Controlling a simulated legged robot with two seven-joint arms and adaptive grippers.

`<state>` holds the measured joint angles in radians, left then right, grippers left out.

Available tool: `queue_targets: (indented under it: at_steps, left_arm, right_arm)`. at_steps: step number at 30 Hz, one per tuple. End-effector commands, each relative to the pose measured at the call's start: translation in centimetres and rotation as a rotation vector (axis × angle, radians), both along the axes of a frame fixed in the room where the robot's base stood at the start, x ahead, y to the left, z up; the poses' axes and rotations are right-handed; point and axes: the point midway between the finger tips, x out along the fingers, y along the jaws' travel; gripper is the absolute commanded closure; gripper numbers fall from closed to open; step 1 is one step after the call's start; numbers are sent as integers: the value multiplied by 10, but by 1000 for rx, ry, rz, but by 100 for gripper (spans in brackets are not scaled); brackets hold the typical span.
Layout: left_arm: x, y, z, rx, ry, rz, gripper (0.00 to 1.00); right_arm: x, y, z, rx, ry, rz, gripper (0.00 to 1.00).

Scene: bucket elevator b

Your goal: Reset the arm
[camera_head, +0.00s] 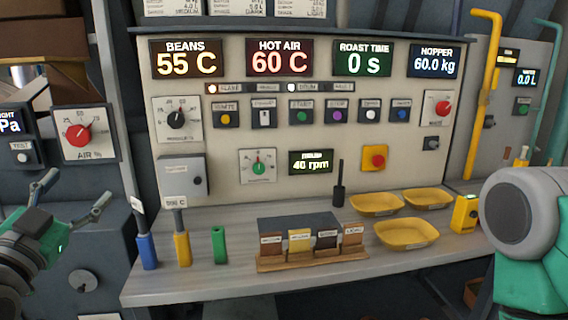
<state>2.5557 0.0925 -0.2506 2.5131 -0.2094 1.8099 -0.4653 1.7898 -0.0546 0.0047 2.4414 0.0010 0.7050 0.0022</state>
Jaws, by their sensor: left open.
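My left arm comes in at the lower left edge. Its gripper (78,188) is open and empty, with its two fingers spread apart. It is in front of the grey cabinet left of the shelf, apart from the shelf and its items. A grey and teal link of my right arm (522,215) fills the lower right. The right gripper is out of view.
A control panel (225,175) with displays, dials and buttons stands behind a shelf (215,280). The shelf bears blue, yellow and green holders, a rack of labelled samples (300,262), yellow trays (407,233) and a yellow device (465,214). Yellow pipe (480,95) rises at right.

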Motion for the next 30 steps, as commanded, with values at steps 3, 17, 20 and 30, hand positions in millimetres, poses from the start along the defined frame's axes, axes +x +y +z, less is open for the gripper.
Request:
queue_targets:
  at_steps: [3,17,20,30]
  left_arm:
    - [5,-3,-26,-20,77,-5,33]
    - [-10,-26,-189,-168,572,-1,33]
    - [-34,-36,-253,-229,774,20,33]
    - [-195,-73,-430,-423,1487,200,33]
  right_arm:
    - [0,0,-1,0,-1,0,60]
    - [0,0,-5,0,0,0,60]
    - [0,0,-6,0,0,0,60]
    - [0,0,-11,0,0,0,60]
